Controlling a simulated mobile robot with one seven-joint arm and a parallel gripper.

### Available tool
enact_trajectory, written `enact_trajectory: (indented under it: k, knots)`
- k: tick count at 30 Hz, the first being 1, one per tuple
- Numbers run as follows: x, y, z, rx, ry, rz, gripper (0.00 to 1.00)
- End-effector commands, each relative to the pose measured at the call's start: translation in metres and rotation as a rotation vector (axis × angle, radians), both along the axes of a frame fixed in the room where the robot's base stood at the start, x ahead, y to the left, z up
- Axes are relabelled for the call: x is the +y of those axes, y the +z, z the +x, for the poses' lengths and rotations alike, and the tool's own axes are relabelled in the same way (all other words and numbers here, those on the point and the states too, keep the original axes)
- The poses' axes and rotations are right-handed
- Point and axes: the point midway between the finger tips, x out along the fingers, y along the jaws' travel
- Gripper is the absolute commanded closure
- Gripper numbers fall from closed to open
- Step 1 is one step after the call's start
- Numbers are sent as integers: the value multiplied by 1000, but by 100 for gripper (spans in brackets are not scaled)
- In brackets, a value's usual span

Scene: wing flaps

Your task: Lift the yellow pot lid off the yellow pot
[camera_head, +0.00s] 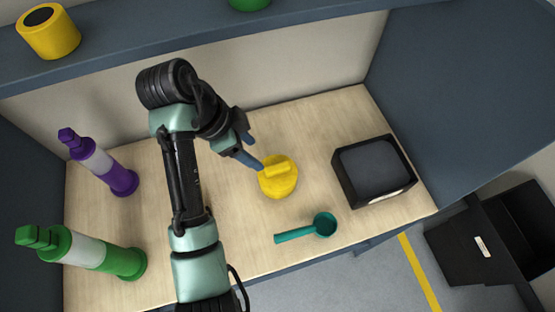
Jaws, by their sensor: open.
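The yellow pot (279,191) stands on the wooden table, near the middle. The yellow pot lid (277,171) sits on top of it, with a raised bar-like handle. Lid and pot share one colour, so the seam between them is hard to see. My gripper (257,153) is open, with blue fingers, above and to the upper left of the lid. One fingertip appears at the lid's left edge in the picture; whether it touches cannot be told.
A teal ladle (323,224) lies below the pot, and a black box-like screen (375,170) stands to its right. Purple (100,163) and green (90,250) banded posts stand at left. A shelf (200,38) with a yellow container (48,32) runs behind.

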Motion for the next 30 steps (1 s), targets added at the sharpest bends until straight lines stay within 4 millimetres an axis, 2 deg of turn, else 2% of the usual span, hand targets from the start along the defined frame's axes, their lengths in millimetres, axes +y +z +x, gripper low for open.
enact_trajectory:
  k: [1, 3, 9, 20, 30]
  knots:
    - [-4, -13, 0, 2, -3, -2, 38]
    - [-8, -24, 2, 2, -4, -3, 38]
    - [-18, -50, 6, -1, -2, 0, 38]
    - [-30, -72, 11, 2, 1, 1, 38]
    - [-47, -112, 20, 0, 1, 0, 38]
